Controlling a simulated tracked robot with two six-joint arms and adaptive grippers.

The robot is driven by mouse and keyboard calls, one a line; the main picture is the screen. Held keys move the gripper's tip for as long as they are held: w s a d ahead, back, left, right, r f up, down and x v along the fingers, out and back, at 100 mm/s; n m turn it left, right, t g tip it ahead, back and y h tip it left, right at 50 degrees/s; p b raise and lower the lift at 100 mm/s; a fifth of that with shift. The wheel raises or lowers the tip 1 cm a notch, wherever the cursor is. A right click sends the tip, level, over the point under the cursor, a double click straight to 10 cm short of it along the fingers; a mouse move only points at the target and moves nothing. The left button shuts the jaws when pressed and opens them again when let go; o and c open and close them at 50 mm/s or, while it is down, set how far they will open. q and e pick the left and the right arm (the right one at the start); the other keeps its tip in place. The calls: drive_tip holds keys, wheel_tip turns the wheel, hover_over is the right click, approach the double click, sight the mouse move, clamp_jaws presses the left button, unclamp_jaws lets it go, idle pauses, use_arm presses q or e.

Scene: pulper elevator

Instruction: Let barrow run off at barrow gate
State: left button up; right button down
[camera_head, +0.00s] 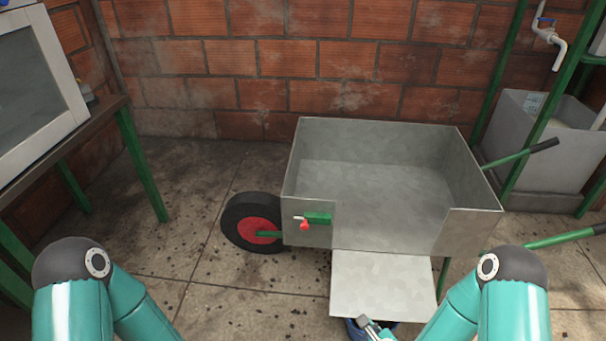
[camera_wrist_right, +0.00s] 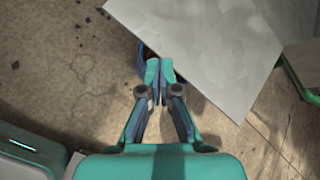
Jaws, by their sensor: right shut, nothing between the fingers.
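The grey metal barrow (camera_head: 465,232) stands upright with its open tray facing up; I see no load inside. A gap opens in its near wall, and a flat grey panel, seemingly the barrow gate (camera_head: 383,285), slopes down from it. A green latch (camera_head: 318,218) with a red knob (camera_head: 305,225) sits left of the gap. My right gripper (camera_wrist_right: 159,72) is shut and empty, close to the gate's edge (camera_wrist_right: 205,50) in the wrist view; contact is unclear. A dark blue object (camera_head: 356,331) is partly hidden under the gate. My left gripper is out of view.
The barrow's black wheel with red hub (camera_head: 258,225) is on its left; its green handles (camera_head: 520,155) point right. A brick wall (camera_head: 270,65) stands behind. A green-legged table (camera_head: 140,160) is at left, a grey sink (camera_head: 540,150) at right. Floor (camera_head: 180,215) left of the wheel is clear.

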drive_tip(key=s+a+f+n+g+y, duration=0.1)
drive_tip(key=s+a+f+n+g, duration=0.15)
drive_tip(key=s+n+g, duration=0.75)
drive_tip(key=s+a+f+n+t+y, duration=0.1)
drive_tip(key=s+a+n+y, duration=0.35)
drive_tip(key=n, duration=1.05)
wheel_tip(320, 180, up, 28)
drive_tip(key=s+d+n+h+p, duration=0.1)
drive_tip(key=h+p, duration=0.1)
drive_tip(key=p, duration=2.5)
drive_tip(key=shift+s+d+h+p, duration=0.2)
drive_tip(key=shift+d+h+p, duration=0.1)
drive_tip(key=shift+d+h, duration=0.1)
drive_tip(key=c, duration=1.7)
unclamp_jaws()
drive_tip(key=shift+r, duration=0.25)
use_arm(q)
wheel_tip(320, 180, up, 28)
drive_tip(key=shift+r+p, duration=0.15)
drive_tip(key=shift+p, duration=0.15)
use_arm(e)
drive_tip(key=shift+o, duration=1.1)
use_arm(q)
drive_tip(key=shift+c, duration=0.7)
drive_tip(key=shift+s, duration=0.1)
use_arm(e)
drive_tip(key=shift+s, duration=0.1)
